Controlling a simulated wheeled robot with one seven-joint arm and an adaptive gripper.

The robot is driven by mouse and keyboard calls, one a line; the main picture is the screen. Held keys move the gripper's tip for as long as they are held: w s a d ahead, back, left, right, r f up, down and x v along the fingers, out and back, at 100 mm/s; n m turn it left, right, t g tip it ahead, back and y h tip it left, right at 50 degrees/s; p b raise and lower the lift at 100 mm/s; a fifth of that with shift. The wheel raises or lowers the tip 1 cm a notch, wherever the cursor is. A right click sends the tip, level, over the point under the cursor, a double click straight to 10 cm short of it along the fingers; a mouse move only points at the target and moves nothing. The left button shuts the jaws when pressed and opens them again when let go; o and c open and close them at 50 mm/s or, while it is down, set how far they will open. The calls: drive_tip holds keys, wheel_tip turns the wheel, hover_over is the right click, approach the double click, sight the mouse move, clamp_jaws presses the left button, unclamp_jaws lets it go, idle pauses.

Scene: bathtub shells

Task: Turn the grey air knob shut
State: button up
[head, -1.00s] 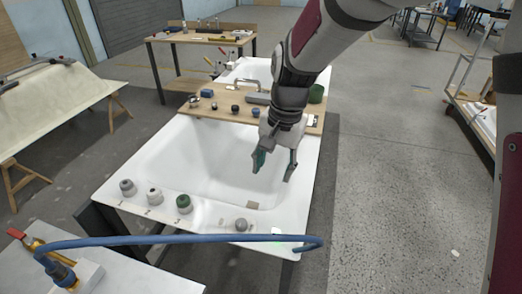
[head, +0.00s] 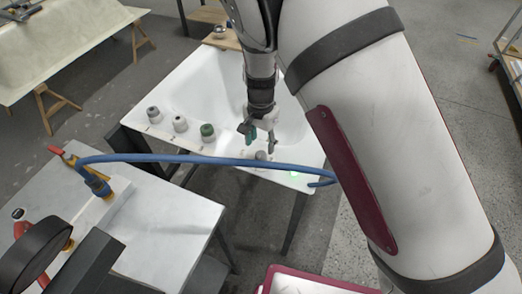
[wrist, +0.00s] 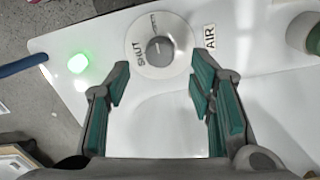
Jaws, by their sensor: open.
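The grey air knob (wrist: 160,50) sits on a round white dial marked SHUT, beside a label (wrist: 210,36) reading AIR. In the head view the knob (head: 261,155) is small, on the front rim of the white bathtub shell (head: 190,82). My gripper (head: 259,140) is above that rim, close to the knob. In the wrist view my gripper (wrist: 161,84) is open and empty, with its green-padded fingers apart. The knob shows between and beyond the fingertips, and I see no contact.
A blue hose (head: 190,159) crosses in front of the rim. A green light (wrist: 78,63) glows left of the dial. Several other knobs, one of them green (head: 207,131), stand along the rim to the left. A grey-white bench (head: 170,235) is in front.

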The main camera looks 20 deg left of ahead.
sight(261, 154)
drive_tip(key=shift+f, duration=2.7)
drive_tip(key=shift+c, duration=0.5)
drive_tip(key=c, duration=1.1)
